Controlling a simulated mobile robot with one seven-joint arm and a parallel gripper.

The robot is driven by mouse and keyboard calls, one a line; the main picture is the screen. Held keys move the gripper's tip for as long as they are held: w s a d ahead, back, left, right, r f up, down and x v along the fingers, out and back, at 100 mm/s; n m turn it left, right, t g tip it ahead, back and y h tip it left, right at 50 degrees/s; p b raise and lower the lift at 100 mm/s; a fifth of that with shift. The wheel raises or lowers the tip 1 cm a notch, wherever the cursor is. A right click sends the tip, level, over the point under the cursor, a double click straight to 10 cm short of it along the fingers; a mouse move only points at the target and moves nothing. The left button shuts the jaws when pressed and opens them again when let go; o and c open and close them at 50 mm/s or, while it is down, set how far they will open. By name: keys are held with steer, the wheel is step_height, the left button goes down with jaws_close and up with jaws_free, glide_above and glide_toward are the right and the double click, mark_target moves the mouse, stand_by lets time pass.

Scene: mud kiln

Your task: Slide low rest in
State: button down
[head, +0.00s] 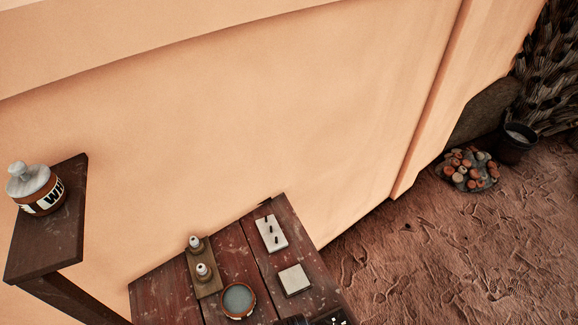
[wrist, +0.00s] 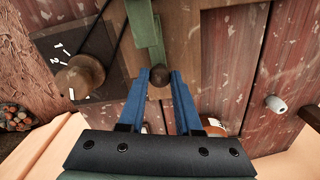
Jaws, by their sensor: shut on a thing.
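My gripper (wrist: 160,84) shows in the wrist view with its two blue fingers closed around a dark round knob (wrist: 158,77). The knob sits at the near end of a green bar (wrist: 145,25) that runs up to the top edge of the view. The bar lies over a brown wooden board (wrist: 185,35). I cannot tell for sure whether this bar is the low rest, and its far end is out of view. In the head view the gripper and bar cannot be made out.
Left of the fingers is a wooden knob (wrist: 80,77) on a dark panel with white marks. The plank table (head: 225,262) bears a holder with two small bottles (head: 203,272), a bowl (head: 239,299) and two pale blocks (head: 295,280). A lidded jar (head: 40,190) stands on a shelf.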

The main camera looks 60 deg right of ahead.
steer(key=shift+s+a, duration=0.15)
steer(key=shift+s, duration=0.15)
steer(key=shift+f, duration=0.1)
steer(key=c, duration=0.6)
jaws_free()
steer(key=shift+w, duration=0.1)
steer(key=shift+r, duration=0.2)
steer(key=shift+r, duration=0.25)
step_height(320, 180, up, 12)
steer(key=shift+r+b, duration=0.1)
steer(key=shift+b, duration=0.4)
